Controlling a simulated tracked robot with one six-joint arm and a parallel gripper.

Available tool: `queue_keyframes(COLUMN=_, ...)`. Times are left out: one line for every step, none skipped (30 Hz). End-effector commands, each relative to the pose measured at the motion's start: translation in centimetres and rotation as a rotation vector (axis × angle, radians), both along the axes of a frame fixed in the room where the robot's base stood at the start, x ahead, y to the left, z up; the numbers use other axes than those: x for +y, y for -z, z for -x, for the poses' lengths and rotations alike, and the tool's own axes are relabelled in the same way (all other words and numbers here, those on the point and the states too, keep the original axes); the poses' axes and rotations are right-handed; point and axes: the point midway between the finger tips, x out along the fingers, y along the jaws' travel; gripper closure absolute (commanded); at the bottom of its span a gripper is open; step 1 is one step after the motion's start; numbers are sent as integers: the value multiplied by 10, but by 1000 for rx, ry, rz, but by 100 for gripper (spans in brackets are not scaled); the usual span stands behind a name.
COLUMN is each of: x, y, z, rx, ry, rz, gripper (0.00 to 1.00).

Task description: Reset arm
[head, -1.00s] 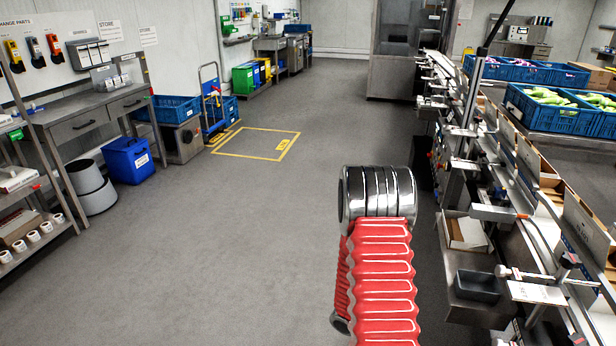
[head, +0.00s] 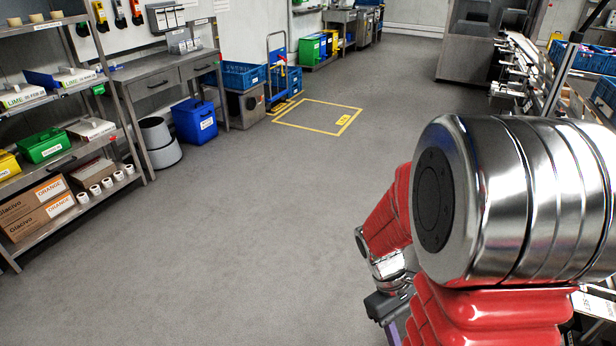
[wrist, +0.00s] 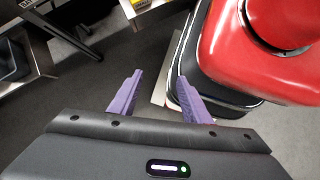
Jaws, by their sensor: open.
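My gripper (wrist: 157,88) shows in the wrist view with its two purple fingers apart and nothing between them. In the head view my arm is folded at the right, with red sleeves and a large chrome joint close to the camera. Part of the gripper shows low in the head view, below the chrome wrist, but its fingertips are not clear there. My own red and black body parts fill the right of the wrist view.
A shelf rack with orange cartons (head: 35,208) and a green bin (head: 43,146) stands at left. The packing line (head: 527,70) is at right, partly hidden by my arm. The middle floor (head: 240,230) is clear.

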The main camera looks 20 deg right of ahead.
Motion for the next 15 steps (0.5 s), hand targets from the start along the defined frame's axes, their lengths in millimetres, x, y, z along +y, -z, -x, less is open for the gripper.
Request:
queue_keyframes(x=7, y=-7, z=-7, rx=-48, ry=23, rz=9, gripper=56)
queue_keyframes(x=11, y=-10, z=-10, rx=-74, ry=38, rz=13, gripper=56)
queue_keyframes(x=16, y=-14, z=-14, rx=-110, ry=60, rz=18, gripper=56)
queue_keyframes(x=20, y=-17, z=-18, rx=-136, ry=73, rz=19, gripper=56)
queue_keyframes(x=24, y=-20, z=-21, rx=-161, ry=89, rz=22, gripper=56)
queue_keyframes(x=30, y=-25, z=-25, rx=-194, ry=106, rz=24, gripper=56)
queue_keyframes(x=34, y=-29, z=-28, rx=-221, ry=121, rz=24, gripper=56)
queue_keyframes(x=38, y=-32, z=-31, rx=-246, ry=133, rz=24, gripper=56)
queue_keyframes(x=43, y=-37, z=-35, rx=-278, ry=150, rz=24, gripper=56)
queue_keyframes(x=47, y=-41, z=-38, rx=-303, ry=162, rz=23, gripper=56)
queue_keyframes(x=51, y=-44, z=-41, rx=-327, ry=173, rz=21, gripper=56)
queue_keyframes(x=56, y=-49, z=-44, rx=-359, ry=188, rz=19, gripper=56)
queue_keyframes(x=60, y=-53, z=-47, rx=-384, ry=197, rz=16, gripper=56)
queue_keyframes(x=65, y=-57, z=-49, rx=-406, ry=207, rz=12, gripper=56)
queue_keyframes(x=70, y=-62, z=-52, rx=-436, ry=220, rz=8, gripper=56)
